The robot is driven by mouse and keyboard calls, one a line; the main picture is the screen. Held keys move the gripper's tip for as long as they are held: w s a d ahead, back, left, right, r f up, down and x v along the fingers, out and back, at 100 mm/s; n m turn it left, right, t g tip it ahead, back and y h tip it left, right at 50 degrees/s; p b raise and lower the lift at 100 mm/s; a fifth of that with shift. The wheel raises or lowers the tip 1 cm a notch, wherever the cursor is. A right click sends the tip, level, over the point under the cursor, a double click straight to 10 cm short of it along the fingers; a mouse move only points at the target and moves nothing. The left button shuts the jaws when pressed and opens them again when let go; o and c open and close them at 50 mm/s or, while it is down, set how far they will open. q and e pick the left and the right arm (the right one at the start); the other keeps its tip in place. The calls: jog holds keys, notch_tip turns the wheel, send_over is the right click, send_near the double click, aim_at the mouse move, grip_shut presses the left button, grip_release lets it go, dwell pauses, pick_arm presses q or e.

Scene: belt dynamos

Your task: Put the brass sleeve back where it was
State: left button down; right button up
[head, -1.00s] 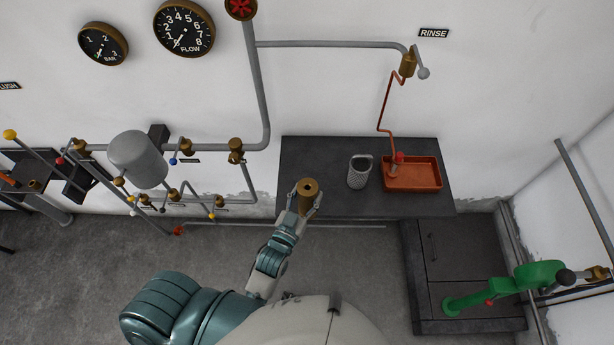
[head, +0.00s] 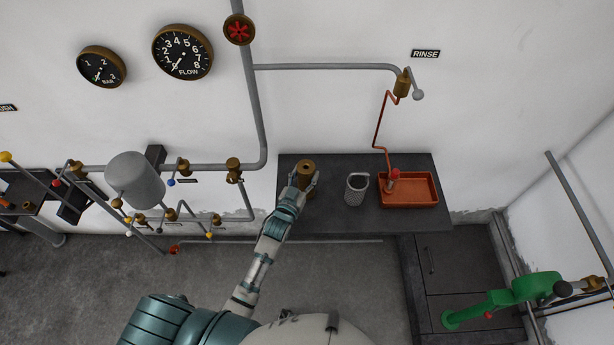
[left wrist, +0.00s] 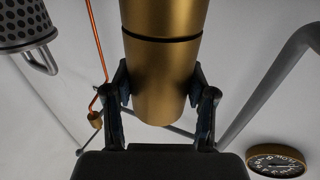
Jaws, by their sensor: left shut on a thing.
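The brass sleeve (head: 306,168) is a short upright cylinder with a hole in its top, over the left part of the dark bench (head: 400,219). My left gripper (head: 305,183) is shut on it from the front. In the left wrist view the sleeve (left wrist: 165,75) fills the middle, with a dark ring groove around it, and the two fingers of the gripper (left wrist: 162,95) press its sides. I cannot tell whether the sleeve touches the bench top. My right gripper is not in view.
A perforated grey cup (head: 356,189) with a handle stands right of the sleeve. An orange tray (head: 424,188) holding a red-topped piece (head: 394,177) lies further right. Pipes and valves run along the wall at left. The bench front between sleeve and cup is clear.

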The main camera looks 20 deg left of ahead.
pick_arm(q)
jog(key=shift+a+f, duration=0.55)
jog(key=shift+c, duration=2.3)
grip_release()
jog(key=shift+d+f, duration=0.1)
jog(key=shift+d, duration=0.2)
jog(key=shift+o, duration=0.5)
jog(key=shift+d, duration=0.65)
jog(key=shift+s, duration=0.15)
jog(key=s+a, duration=0.2)
jog(key=s, duration=0.9)
jog(key=shift+s+a+b, duration=0.2)
jog(key=shift+s+b, duration=0.15)
jog(key=shift+b, duration=0.05)
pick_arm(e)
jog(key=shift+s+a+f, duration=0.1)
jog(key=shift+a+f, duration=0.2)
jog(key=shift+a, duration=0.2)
